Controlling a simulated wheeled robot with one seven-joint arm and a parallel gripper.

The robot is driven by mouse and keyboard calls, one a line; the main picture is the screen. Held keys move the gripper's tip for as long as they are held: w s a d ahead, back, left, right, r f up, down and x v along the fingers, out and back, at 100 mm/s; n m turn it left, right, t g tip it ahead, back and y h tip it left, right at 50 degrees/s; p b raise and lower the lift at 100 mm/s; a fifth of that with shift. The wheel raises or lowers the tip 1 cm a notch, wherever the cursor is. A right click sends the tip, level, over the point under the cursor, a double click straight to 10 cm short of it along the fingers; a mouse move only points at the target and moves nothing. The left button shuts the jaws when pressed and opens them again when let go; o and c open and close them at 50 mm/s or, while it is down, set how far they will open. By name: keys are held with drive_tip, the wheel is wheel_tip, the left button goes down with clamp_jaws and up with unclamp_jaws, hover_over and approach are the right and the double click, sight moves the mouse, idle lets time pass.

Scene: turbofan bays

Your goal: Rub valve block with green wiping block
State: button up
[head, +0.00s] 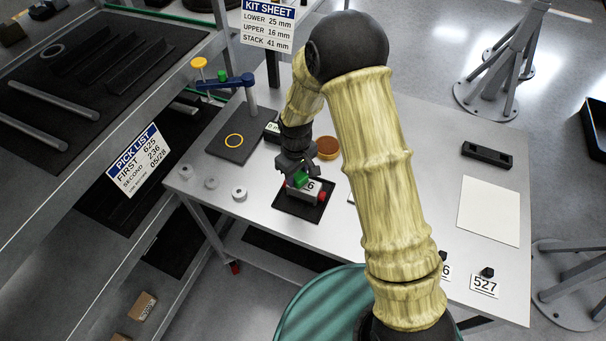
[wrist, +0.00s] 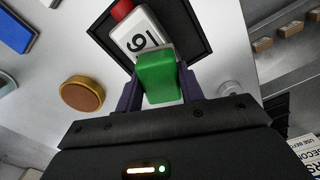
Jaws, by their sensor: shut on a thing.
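My gripper (wrist: 161,90) is shut on the green wiping block (wrist: 160,78), which sits between its two fingers. In the head view the green block (head: 301,179) shows below my gripper (head: 297,172). The valve block (wrist: 138,36) is light grey with a number on its face and a red knob (wrist: 122,9). It also shows in the head view (head: 310,191), on a dark square mat (head: 291,210). The green block is right at the valve block and overlaps it in both views. I cannot tell whether they touch. My gripper hides part of the valve block.
An orange-brown round tin (head: 327,148) stands behind the mat. Small grey cylinders (head: 239,193) stand to the left. A stand with a blue arm (head: 226,82) rises from a dark plate. A white sheet (head: 489,211) and a black holder (head: 487,154) lie at the right.

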wheel_tip(320, 180, up, 2)
drive_tip(key=shift+w+r+p, duration=0.1)
drive_tip(key=shift+r+p, duration=0.05)
drive_tip(key=shift+p, duration=0.2)
drive_tip(key=shift+d+r+p, duration=0.2)
drive_tip(key=shift+r+p, duration=0.35)
drive_tip(key=shift+r, duration=0.25)
wheel_tip(320, 180, up, 2)
drive_tip(key=shift+p, duration=0.8)
drive_tip(key=shift+a+r+p, duration=0.1)
drive_tip(key=shift+r+p, duration=0.65)
drive_tip(key=shift+r, duration=0.35)
drive_tip(key=shift+s+f, duration=0.1)
drive_tip(key=shift+s, duration=0.1)
